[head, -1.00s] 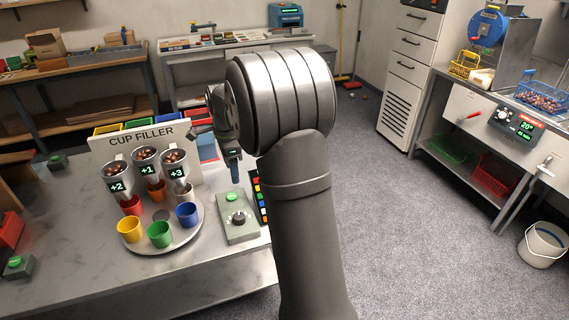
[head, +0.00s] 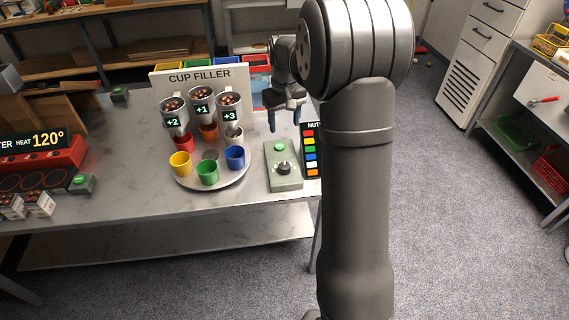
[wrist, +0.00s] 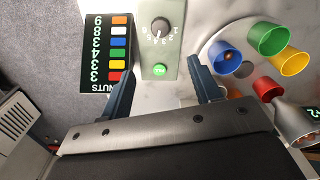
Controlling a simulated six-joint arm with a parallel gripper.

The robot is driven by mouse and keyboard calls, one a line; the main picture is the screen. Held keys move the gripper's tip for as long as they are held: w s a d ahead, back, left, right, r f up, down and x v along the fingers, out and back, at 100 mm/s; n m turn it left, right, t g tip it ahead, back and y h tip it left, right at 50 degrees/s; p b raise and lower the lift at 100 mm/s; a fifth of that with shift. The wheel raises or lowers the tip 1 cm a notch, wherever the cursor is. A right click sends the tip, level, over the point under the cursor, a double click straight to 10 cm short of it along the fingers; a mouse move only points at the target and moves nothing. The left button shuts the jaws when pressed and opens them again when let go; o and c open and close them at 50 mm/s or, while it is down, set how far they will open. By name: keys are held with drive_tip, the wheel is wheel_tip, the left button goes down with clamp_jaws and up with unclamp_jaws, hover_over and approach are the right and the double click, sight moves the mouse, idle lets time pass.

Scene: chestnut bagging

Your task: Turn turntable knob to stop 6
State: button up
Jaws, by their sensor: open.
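The turntable knob (head: 284,168) is a dark round knob on a grey-green control box (head: 271,182) with a green button (head: 280,147). In the wrist view the knob (wrist: 160,31) has a dial of numbers around it, seen upside down; I cannot tell surely which number it points at. The turntable (head: 187,184) beside it carries yellow, green, blue, red, orange and whitish cups. My gripper (head: 285,126) is open and empty, above and behind the control box. In the wrist view its two blue fingers (wrist: 165,90) are apart, with the green button (wrist: 160,70) between and beyond them.
A nuts chart (head: 311,150) with coloured squares lies right of the box. The cup filler panel (head: 215,80) holds several chestnut hoppers behind the turntable. A red heater (head: 55,155) stands at the left. Bare table (head: 130,190) lies left of the turntable.

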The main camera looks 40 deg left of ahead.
sight(284, 165)
wheel_tip(284, 165, down, 18)
drive_tip(key=n, duration=0.5)
drive_tip(key=shift+r+n, duration=0.1)
drive_tip(key=shift+n, duration=0.3)
drive_tip(key=c, duration=1)
drive_tip(key=shift+m, duration=0.4)
drive_tip(key=m, duration=0.5)
drive_tip(key=shift+m, duration=0.3)
drive_tip(key=m, duration=0.5)
drive_tip(key=shift+m, duration=0.3)
